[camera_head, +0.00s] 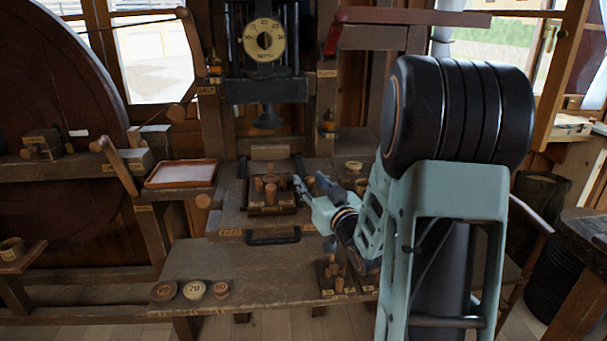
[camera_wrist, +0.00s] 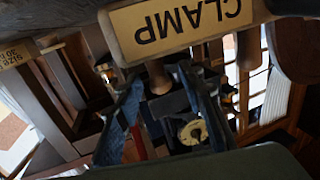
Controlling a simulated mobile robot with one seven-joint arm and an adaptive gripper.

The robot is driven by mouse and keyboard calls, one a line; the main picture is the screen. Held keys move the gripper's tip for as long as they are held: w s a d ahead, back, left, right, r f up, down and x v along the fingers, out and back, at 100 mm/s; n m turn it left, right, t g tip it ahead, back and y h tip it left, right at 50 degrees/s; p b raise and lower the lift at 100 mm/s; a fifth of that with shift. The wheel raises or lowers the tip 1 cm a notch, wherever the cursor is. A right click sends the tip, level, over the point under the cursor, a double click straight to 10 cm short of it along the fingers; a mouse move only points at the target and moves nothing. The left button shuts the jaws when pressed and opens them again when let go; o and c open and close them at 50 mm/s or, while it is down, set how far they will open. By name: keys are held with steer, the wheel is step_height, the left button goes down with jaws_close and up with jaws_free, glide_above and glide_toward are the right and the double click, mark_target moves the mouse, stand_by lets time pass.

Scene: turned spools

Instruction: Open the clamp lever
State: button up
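In the wrist view, a pale board with the word CLAMP (camera_wrist: 185,28) shows upside down across the top. A round wooden peg (camera_wrist: 158,77) juts out just below it, between the tips of my gripper (camera_wrist: 157,82). The two fingers are apart, with a gap at each side of the peg. I cannot tell whether this peg is the clamp lever's handle. In the head view, my gripper (camera_head: 309,186) is just right of a dark fixture (camera_head: 270,210) with wooden pegs. My arm hides what lies behind and right of it.
A press with a round dial (camera_head: 265,40) stands behind the bench. A red-handled lever (camera_head: 334,38) is up right of it. A shallow tray (camera_head: 181,174) sits left. Round numbered discs (camera_head: 194,290) and a peg block (camera_head: 333,275) are on the front bench, with bare wood between.

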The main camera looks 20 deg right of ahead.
steer(key=shift+w, duration=0.35)
steer(key=shift+c, duration=0.2)
jaws_close()
